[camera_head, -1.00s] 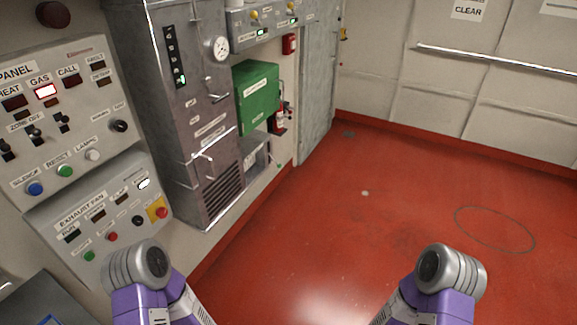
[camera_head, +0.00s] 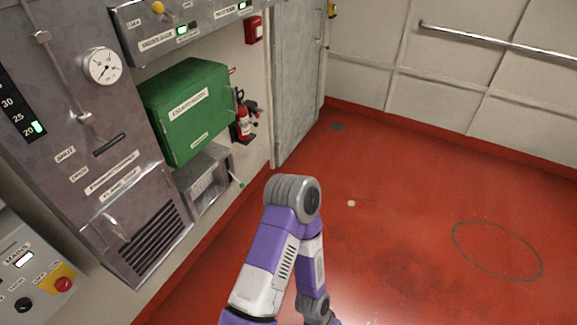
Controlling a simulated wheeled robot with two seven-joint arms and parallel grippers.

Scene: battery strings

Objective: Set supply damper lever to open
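A grey louvred box (camera_head: 204,188) is on the wall under the green cabinet. Neither gripper is in view.
A green cabinet (camera_head: 188,109) juts out above the louvred box. A fire extinguisher (camera_head: 243,123) hangs to its right. A grey metal cabinet (camera_head: 130,190) with a gauge (camera_head: 103,66) and handles stands at left. The red floor (camera_head: 400,210) is clear at right.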

